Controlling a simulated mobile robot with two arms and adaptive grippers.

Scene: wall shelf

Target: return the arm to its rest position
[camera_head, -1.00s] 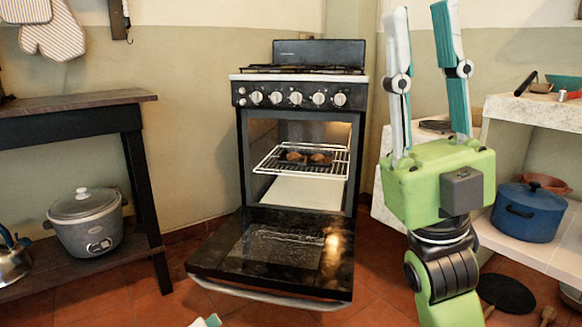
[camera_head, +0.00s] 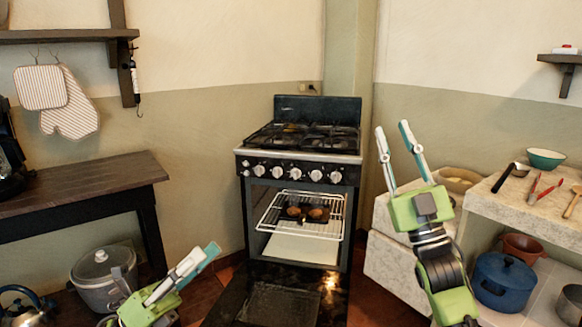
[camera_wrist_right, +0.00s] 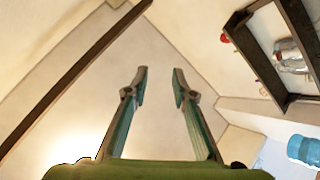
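My right gripper (camera_head: 392,128) is green with pale and teal fingers. It points up in front of the wall, right of the stove. In the right wrist view (camera_wrist_right: 160,72) its fingers stand apart with nothing between them. My left gripper (camera_head: 206,251) is at the lower left, in front of the stove's left side, with its fingers pointing up and right. Its fingers overlap in this view, so their opening is unclear. I see nothing held in it.
The stove (camera_head: 298,165) has its oven door (camera_head: 275,300) lowered open. Brown food (camera_head: 308,213) sits on the oven rack (camera_head: 270,222). A dark side table (camera_head: 95,185) stands left, with a pot (camera_head: 100,280) below. A stone counter (camera_head: 530,205) stands right, near my right arm.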

